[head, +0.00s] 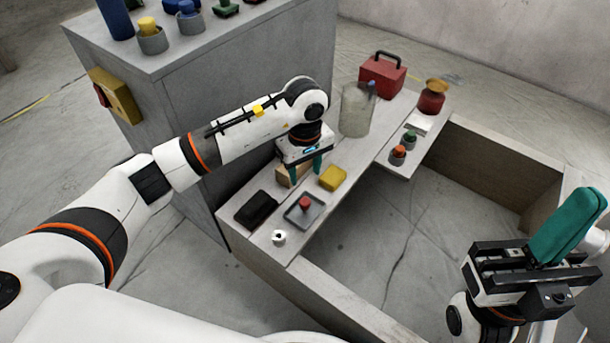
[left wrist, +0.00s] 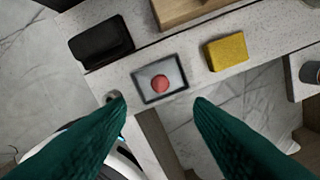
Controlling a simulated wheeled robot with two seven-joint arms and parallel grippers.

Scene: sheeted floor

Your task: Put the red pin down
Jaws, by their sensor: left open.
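The red pin (head: 305,202) stands in a small grey tray (head: 291,214) on the near part of the bench. In the left wrist view the pin (left wrist: 160,84) is a round red top near the middle of the dark-rimmed tray (left wrist: 177,67). My left gripper (head: 305,166) points down above the bench, behind the tray in the head view. Its green fingers (left wrist: 158,102) are spread apart with nothing between them. They do not touch the pin. My right gripper (head: 572,222) is at the lower right, away from the bench, with its green fingers close together and nothing seen between them.
A black case (head: 256,207), a yellow sponge (head: 333,177), a wooden block (head: 284,176) and a small white ring-shaped piece (head: 279,238) lie near the tray. A clear container (head: 355,112) and a red toolbox (head: 383,76) stand farther back. A tall grey cabinet (head: 230,80) borders the left.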

